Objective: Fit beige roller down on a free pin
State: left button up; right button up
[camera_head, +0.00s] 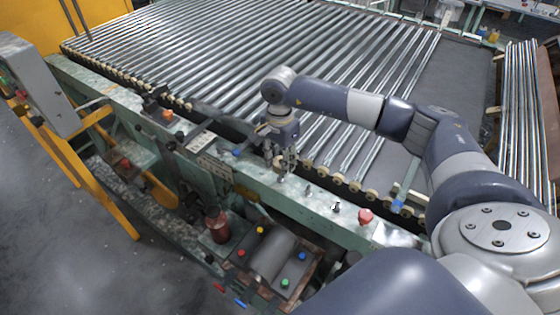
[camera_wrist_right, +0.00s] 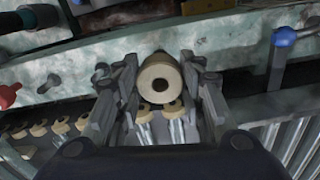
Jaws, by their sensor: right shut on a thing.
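My right gripper (camera_head: 285,168) is shut on the beige roller (camera_wrist_right: 160,84) and holds it over the green side beam (camera_head: 240,177) of the conveyor. In the right wrist view the gripper (camera_wrist_right: 160,95) has one finger on each side of the roller. The roller's round end and dark centre hole face the camera. Two short dark pins stand on the beam beside the gripper: a nearer pin (camera_head: 308,190) and a farther pin (camera_head: 336,207). No roller shows on these two. What is directly under the held roller is hidden. My left gripper is not in view.
A red knob (camera_head: 365,216) stands on the beam right of the pins. A blue-tipped lever (camera_wrist_right: 284,38) is close to the gripper on its other side. Beige-ended conveyor tubes (camera_head: 340,150) run along the beam's far side. A button box (camera_head: 270,257) sits below.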

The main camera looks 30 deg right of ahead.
dwell(0.8)
jog(key=shift+f+b, duration=0.15)
jog(key=shift+b, duration=0.2)
jog(key=shift+f+b, duration=0.3)
jog(key=shift+f+b, duration=1.65)
jog(key=shift+f, duration=0.25)
jog(key=o, duration=1.1)
jog(key=shift+r, duration=0.1)
